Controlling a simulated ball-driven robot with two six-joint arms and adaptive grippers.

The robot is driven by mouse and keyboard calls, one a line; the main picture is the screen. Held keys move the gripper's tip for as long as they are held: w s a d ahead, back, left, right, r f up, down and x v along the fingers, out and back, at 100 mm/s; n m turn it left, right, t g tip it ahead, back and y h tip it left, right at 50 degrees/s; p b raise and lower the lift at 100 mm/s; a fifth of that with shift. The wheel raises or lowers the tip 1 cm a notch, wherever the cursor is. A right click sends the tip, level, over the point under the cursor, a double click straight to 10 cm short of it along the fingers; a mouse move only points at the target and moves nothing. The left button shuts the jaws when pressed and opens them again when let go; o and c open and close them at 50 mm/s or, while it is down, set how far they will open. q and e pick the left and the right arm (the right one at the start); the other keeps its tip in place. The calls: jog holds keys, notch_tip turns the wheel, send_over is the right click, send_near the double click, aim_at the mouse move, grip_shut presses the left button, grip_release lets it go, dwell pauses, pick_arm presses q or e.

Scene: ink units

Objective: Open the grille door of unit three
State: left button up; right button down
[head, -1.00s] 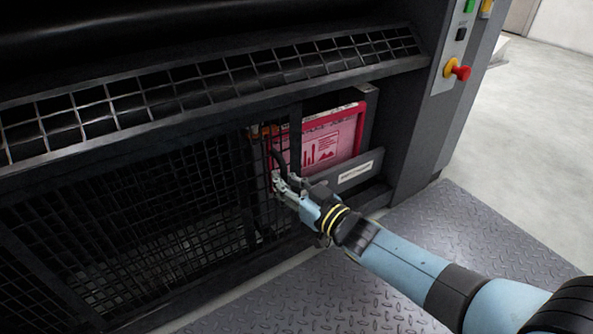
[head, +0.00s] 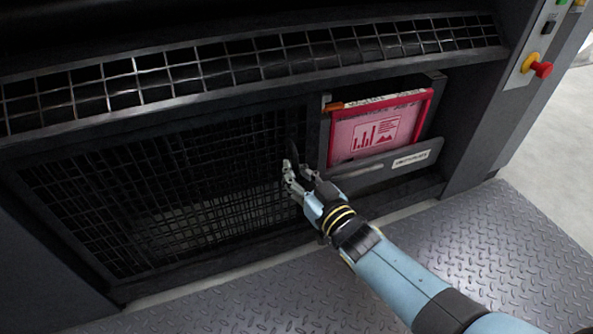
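The grille door (head: 190,190) is a black wire-mesh panel low on the machine front. It has a dark curved handle (head: 292,149) near its right edge. My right gripper (head: 297,169) is at the lower part of this handle, its fingers on either side of it. It appears shut on the handle, though the dark finger and handle blend together. The door's right edge lies just left of the frame post beside the pink panel (head: 372,135). The exact gap between door and frame is too dark to tell. My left gripper is not in view.
A grey labelled ledge (head: 385,167) runs below the pink panel, with an orange part (head: 334,107) at its upper left. A mesh guard (head: 250,68) crosses above. A red stop knob (head: 540,68) is at upper right. The tread-plate floor (head: 480,250) in front is clear.

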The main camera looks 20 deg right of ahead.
jog(key=c, duration=1.6)
grip_release()
jog(key=shift+s+f, duration=0.2)
jog(key=shift+s, duration=0.1)
jog(key=o, duration=0.3)
jog(key=shift+w+r, duration=0.15)
jog(key=shift+d, duration=0.1)
jog(key=v, duration=1.2)
